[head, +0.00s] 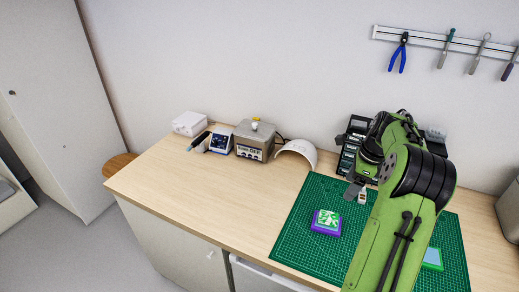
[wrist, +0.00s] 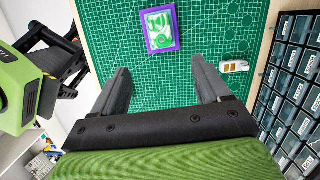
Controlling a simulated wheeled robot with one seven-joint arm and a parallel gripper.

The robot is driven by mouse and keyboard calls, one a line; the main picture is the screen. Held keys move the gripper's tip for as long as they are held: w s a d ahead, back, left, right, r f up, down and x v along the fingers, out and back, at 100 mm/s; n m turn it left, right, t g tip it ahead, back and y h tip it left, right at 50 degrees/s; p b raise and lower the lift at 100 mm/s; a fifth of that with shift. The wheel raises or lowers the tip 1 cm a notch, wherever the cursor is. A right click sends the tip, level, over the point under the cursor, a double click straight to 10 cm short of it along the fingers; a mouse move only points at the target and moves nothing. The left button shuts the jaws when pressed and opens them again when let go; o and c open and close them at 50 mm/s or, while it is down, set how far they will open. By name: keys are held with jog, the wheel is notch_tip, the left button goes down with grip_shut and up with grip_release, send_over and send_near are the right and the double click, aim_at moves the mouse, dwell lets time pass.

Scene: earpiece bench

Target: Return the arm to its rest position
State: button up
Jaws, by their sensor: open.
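My gripper (wrist: 161,70) is open, its two dark fingers apart with nothing between them, above the green cutting mat (wrist: 190,12). In the head view my green arm rises from the lower right and bends over the mat (head: 290,235) towards the back of the bench. A purple tray (head: 325,229) with green and white contents lies on the mat. It also shows in the wrist view (wrist: 149,43), beyond the fingertips and apart from them.
A small white item (wrist: 235,67) lies right of the fingers, beside a drawer cabinet (wrist: 291,90). Tools hang above, including blue pliers (head: 398,55). The bench's left front (head: 190,195) is clear.

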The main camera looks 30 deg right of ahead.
jog(key=a+r+n+h, duration=0.1)
jog(key=a+r+n, duration=0.3)
jog(key=a, duration=0.3)
jog(key=s+a+r+n+h, duration=0.1)
jog(key=a+r+n, duration=0.35)
jog(key=a, duration=0.35)
jog(key=a+r+n, duration=0.3)
jog(key=a+n, duration=0.1)
jog(key=a, duration=0.3)
jog(key=s+a+f+n+t, duration=0.1)
jog(key=s+a+n+t, duration=0.3)
jog(key=s+a+n, duration=0.8)
jog(key=s+n, duration=0.2)
jog(key=s, duration=0.2)
jog(key=shift+s+a+n, duration=0.15)
jog(key=shift+a+n, duration=0.2)
jog(key=shift+a, duration=0.05)
